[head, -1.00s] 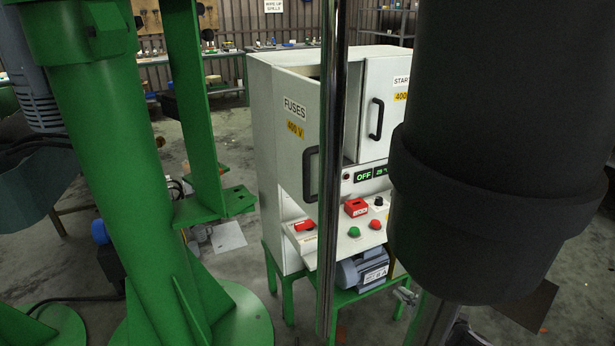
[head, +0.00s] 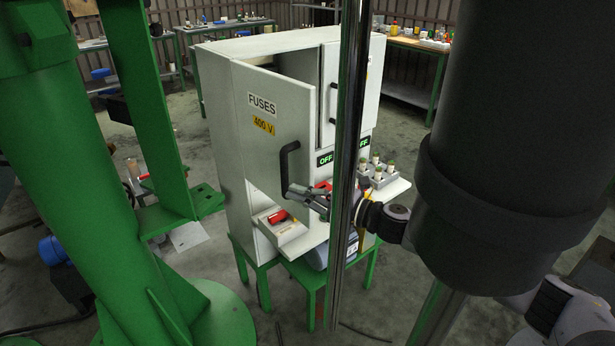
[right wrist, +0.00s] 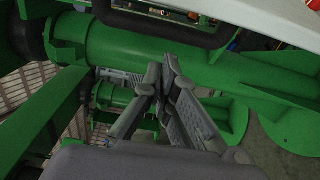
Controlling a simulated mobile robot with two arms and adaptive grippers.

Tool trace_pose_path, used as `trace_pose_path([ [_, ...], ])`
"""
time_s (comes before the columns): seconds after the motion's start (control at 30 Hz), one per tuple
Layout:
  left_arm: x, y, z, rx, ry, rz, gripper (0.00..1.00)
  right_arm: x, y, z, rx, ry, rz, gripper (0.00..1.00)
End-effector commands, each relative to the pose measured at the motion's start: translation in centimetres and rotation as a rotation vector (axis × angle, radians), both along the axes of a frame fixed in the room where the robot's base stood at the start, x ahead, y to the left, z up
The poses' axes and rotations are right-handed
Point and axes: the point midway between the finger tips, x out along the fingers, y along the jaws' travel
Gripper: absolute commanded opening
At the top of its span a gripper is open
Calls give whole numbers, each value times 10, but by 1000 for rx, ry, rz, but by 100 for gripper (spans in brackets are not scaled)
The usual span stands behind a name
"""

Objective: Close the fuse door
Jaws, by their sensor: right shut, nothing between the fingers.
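The fuse door (head: 266,132) is a pale grey cabinet panel labelled FUSES and 400 V. It stands ajar in the head view, with a dark gap behind its top edge. Its black handle (head: 284,166) is near the door's free edge. My right gripper (head: 290,190) is by the handle's lower end, shut and empty; whether it touches cannot be told. In the right wrist view the closed fingers (right wrist: 158,76) point toward a dark bar at the top, perhaps the handle. My left gripper is not in view.
A shiny vertical pole (head: 347,170) hides part of the cabinet front and my right wrist. A red switch (head: 278,216) sits on the ledge below the door. A tray of several fuses (head: 380,176) is at the right. Green posts (head: 90,170) stand at the left.

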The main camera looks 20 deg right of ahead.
Motion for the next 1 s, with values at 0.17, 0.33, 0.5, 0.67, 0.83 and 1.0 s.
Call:
trace_pose_path([
  [0.17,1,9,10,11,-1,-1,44,18,-9,1,-3,2,-5,0],
  [0.33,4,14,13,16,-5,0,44,24,-24,0,-1,1,-2,0],
  [0.5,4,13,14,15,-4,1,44,26,-28,-1,-1,1,-1,0],
  [0.67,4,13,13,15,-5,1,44,26,-28,-1,-1,1,-1,0],
  [0.83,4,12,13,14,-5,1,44,26,-30,-1,-1,1,-2,0],
  [1.0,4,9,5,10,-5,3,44,31,-41,-3,-1,0,-5,0],
])
